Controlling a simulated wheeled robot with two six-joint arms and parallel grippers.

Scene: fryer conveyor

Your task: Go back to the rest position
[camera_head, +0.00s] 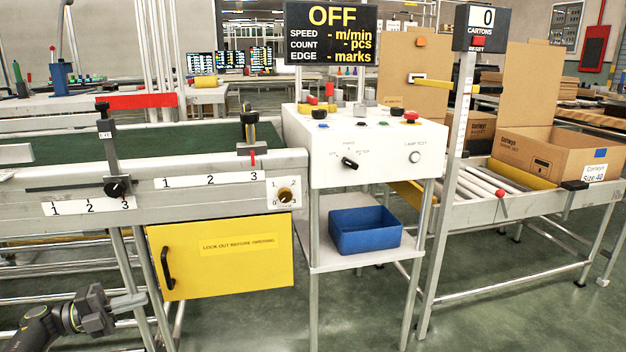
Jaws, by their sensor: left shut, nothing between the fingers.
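My left gripper (128,301) is low at the left edge of the camera_head view, with its arm coming in from the lower left. Its fingers are together and hold nothing. It is in front of the conveyor's legs, left of and a little below the yellow lock-out door (222,257). It looks apart from the door, though the exact gap is hard to judge. My right gripper does not show.
A conveyor (40,222) with a green belt (150,142) runs along the left. A white control box (365,150) stands in the middle, above a shelf with a blue bin (365,230). The display (330,32) reads OFF. A carton (555,150) sits on the right-hand roller line. Green floor is open in front.

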